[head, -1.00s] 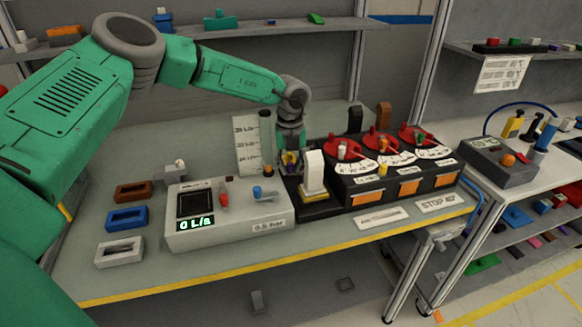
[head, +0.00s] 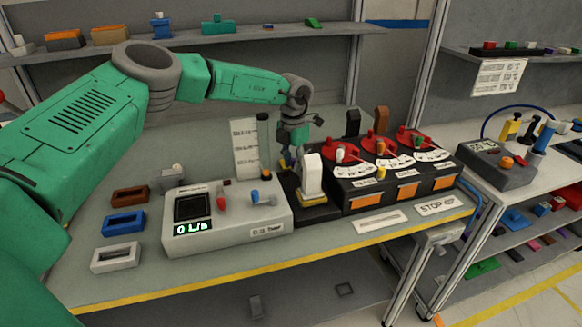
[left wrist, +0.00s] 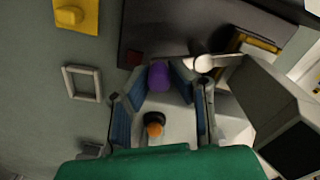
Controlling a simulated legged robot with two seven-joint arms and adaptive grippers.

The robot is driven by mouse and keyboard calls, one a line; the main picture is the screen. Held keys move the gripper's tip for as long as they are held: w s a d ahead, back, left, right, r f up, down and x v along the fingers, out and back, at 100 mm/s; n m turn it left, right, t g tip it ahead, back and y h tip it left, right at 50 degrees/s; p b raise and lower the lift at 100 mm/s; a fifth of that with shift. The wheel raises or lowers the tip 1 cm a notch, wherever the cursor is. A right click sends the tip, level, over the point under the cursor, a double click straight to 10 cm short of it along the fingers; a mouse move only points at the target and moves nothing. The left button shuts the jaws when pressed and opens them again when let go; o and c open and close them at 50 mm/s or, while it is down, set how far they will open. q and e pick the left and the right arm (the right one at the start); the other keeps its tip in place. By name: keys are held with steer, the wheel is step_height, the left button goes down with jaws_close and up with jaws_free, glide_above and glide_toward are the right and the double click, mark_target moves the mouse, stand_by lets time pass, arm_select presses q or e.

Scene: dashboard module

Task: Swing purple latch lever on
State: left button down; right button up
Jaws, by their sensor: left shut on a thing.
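The purple latch lever (left wrist: 158,77) shows in the left wrist view as a rounded purple knob between my left gripper's blue-padded fingers (left wrist: 156,92). The fingers are shut on it. In the head view my left gripper (head: 288,158) points down behind the white upright block, at the left end of the black base. The lever is mostly hidden there by the gripper and block, so its angle cannot be told. My right gripper is not in view.
The white block (head: 312,176) on its yellow foot stands close in front of the gripper. A grey meter box (head: 240,222) reading 0 L/s is to the left. A black module (head: 395,183) with red dials is to the right. Loose frames (head: 124,222) lie at the left.

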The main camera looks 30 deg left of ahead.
arm_select(q)
steer(key=m, duration=0.1)
steer(key=w+m, duration=0.1)
steer(key=m, duration=0.1)
steer(key=m+b, duration=0.1)
steer(key=shift+w+d+f+m, duration=0.1)
steer(key=shift+w+d+m, duration=0.15)
steer(key=shift+w+m, duration=0.05)
steer(key=shift+w+d+m, duration=0.1)
steer(key=shift+m, duration=0.4)
steer(key=c, duration=1.8)
jaws_free()
steer(key=shift+w, duration=0.1)
steer(key=o, duration=0.3)
steer(key=shift+w+d, duration=0.1)
steer(key=shift+o, duration=0.2)
steer(key=shift+w, duration=0.1)
